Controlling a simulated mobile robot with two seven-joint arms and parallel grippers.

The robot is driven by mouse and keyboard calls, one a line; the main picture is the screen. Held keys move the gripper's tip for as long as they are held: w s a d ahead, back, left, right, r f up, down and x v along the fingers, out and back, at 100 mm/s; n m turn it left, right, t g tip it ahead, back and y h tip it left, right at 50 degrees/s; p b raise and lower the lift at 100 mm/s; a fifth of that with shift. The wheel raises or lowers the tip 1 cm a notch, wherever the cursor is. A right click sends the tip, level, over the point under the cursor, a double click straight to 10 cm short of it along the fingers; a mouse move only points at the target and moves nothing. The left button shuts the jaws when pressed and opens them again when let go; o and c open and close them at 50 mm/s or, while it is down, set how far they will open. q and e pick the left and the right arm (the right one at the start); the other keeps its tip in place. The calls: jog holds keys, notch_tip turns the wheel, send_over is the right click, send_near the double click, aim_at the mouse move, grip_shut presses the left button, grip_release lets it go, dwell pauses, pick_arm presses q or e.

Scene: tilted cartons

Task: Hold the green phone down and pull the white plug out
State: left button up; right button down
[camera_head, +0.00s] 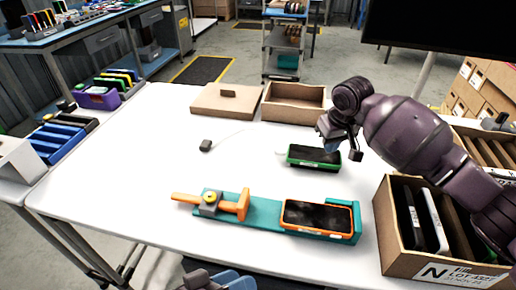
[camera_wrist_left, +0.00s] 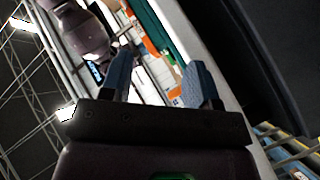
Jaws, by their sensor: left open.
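The green phone (camera_head: 314,155) lies screen up on the white table, in the middle of the head view. The small white plug (camera_head: 282,152) is at its left end, with a thin pale cable running left to a dark block (camera_head: 206,146). My right gripper (camera_head: 341,146) hangs just above the phone's right end, fingers apart; whether it touches the phone is unclear. My left gripper shows partly at the bottom edge of the head view (camera_head: 226,280), well away from the plug. In the left wrist view, its two blue fingers (camera_wrist_left: 158,85) are spread and empty.
A teal fixture (camera_head: 262,212) with an orange clamp and an orange phone (camera_head: 317,216) lies in front. Cardboard trays (camera_head: 294,102) stand behind. A carton (camera_head: 408,255) with several upright devices stands at right. The table's left part is clear.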

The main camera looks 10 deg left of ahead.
pick_arm(q)
jog(key=w+a+r+n+t+y, duration=0.3)
jog(key=w+a+r+t, duration=0.3)
jog(key=w, duration=0.3)
jog(key=w+a+r+n+t+y, duration=0.3)
jog(key=w+a+r, duration=0.35)
jog(key=w, duration=0.25)
jog(key=w+d+f+n+g, duration=0.1)
jog(key=w+d+f+g, duration=0.1)
jog(key=w, duration=0.3)
jog(key=w+d+f+n+g+h, duration=0.1)
jog(key=w+d+f+n+g, duration=0.1)
jog(key=w+d+g, duration=0.2)
jog(key=w+d+f+n+g+h, duration=0.1)
jog(key=w+d+f+n+g, duration=0.1)
jog(key=w+g, duration=0.3)
jog(key=shift+w+d+f, duration=0.25)
jog(key=shift+w+d, duration=0.2)
jog(key=shift+w, duration=0.1)
jog(key=w+d+r+n+g, duration=0.1)
jog(key=w+n+g, duration=0.1)
jog(key=g, duration=0.1)
jog(key=n+g+y, duration=0.2)
jog(key=n+g, duration=0.2)
jog(key=g, duration=0.1)
send_near(276, 149)
jog(key=x, duration=0.8)
jog(key=shift+w+d+f, duration=0.1)
jog(key=shift+d+f, duration=0.1)
jog(key=shift+f, duration=0.1)
